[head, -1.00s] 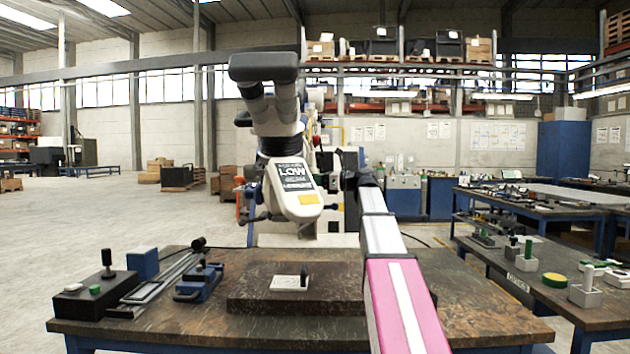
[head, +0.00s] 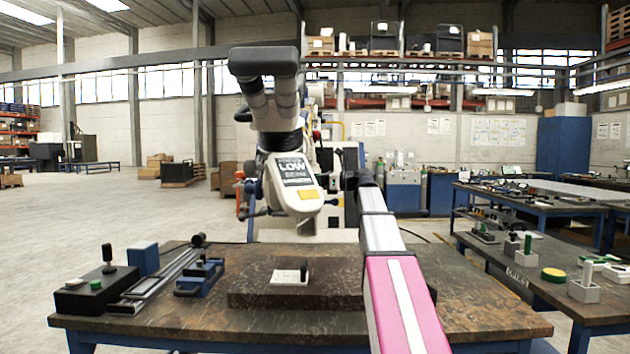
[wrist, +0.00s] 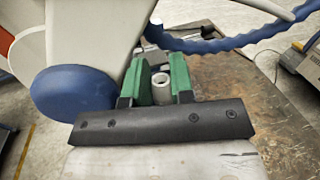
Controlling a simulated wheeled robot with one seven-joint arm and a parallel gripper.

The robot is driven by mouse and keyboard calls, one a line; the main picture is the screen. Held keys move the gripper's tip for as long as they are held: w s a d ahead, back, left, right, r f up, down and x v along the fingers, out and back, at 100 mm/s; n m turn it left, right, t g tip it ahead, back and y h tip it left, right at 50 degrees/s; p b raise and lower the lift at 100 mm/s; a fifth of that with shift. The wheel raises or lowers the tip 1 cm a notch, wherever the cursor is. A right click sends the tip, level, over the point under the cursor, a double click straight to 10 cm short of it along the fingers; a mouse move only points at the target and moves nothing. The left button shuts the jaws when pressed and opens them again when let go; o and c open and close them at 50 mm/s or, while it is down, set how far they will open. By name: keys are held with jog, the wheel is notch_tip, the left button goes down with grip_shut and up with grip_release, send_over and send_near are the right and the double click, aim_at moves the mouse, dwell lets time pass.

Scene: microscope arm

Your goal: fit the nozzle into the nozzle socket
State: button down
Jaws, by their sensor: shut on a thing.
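My gripper (wrist: 160,82) shows in the wrist view, its two green fingers shut on a pale grey, ring-ended cylinder, which looks like the nozzle (wrist: 159,93). The cylinder sits low between the fingers and is partly hidden by them. In the head view my gripper is hidden behind my arm and the microscope stand. A white block (head: 283,277) with a dark upright peg lies on a brown slab on the bench. I cannot tell which thing is the nozzle socket.
The microscope (head: 275,120) stands beyond the bench; its white body and a blue knob (wrist: 72,94) are close left of my gripper in the wrist view. A blue coiled cable (wrist: 225,44) runs across ahead. A blue clamp-like fixture (head: 200,278) and black block (head: 92,296) occupy the bench's left.

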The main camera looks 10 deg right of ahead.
jog(key=shift+f, duration=1.05)
dwell(0.4)
jog(key=c, duration=0.9)
grip_release()
jog(key=v, duration=1)
jog(key=shift+d, duration=0.4)
jog(key=shift+s, duration=0.15)
